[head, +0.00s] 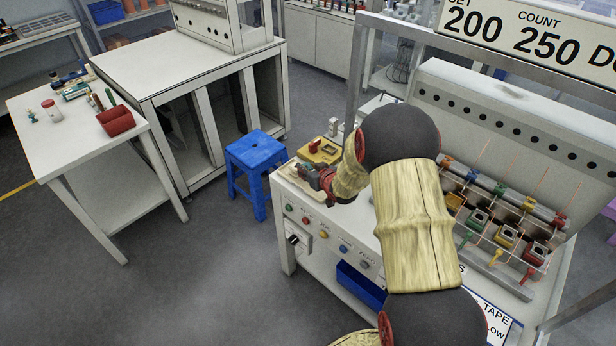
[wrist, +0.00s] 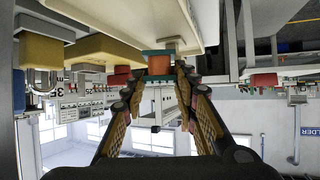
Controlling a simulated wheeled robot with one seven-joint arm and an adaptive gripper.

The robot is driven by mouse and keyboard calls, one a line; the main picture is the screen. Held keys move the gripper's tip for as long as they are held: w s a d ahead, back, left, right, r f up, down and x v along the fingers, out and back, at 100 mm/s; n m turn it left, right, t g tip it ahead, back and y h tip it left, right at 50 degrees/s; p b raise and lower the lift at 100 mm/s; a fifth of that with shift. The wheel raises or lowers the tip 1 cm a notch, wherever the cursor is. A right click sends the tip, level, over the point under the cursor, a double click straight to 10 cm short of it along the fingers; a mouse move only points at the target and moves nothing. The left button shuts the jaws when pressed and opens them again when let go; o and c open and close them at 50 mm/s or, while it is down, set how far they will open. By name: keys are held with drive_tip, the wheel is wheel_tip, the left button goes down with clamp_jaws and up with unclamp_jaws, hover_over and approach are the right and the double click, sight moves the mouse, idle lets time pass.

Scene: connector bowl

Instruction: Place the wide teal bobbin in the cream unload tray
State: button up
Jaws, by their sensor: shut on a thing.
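The wide teal bobbin (wrist: 158,64), with teal flanges and a copper-orange winding, is between my fingertips in the wrist view. My gripper (wrist: 161,76) is shut on it. In the head view my gripper (head: 318,178) is at the left end of the machine bench, and the bobbin is too small and covered there to make out clearly. The cream tray (wrist: 118,12) spans the top of the upside-down wrist view, right by the bobbin. I cannot tell whether they touch. In the head view the tray (head: 288,172) lies under my gripper, partly hidden.
A yellow block (head: 322,158) with a red part stands just behind my gripper. A row of coloured bobbin stations (head: 500,230) is at the right. A blue stool (head: 256,152) stands left of the bench. A white table (head: 70,125) with a red bin (head: 116,121) is farther left.

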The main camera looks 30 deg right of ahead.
drive_tip(key=shift+f+b, duration=0.6)
drive_tip(key=shift+f, duration=0.9)
drive_tip(key=shift+f, duration=0.2)
drive_tip(key=o, duration=1.1)
drive_tip(key=shift+s+r, duration=0.25)
drive_tip(key=shift+r, duration=0.2)
drive_tip(key=p+v, duration=0.3)
drive_tip(key=v, duration=0.8)
drive_tip(key=shift+s, duration=0.25)
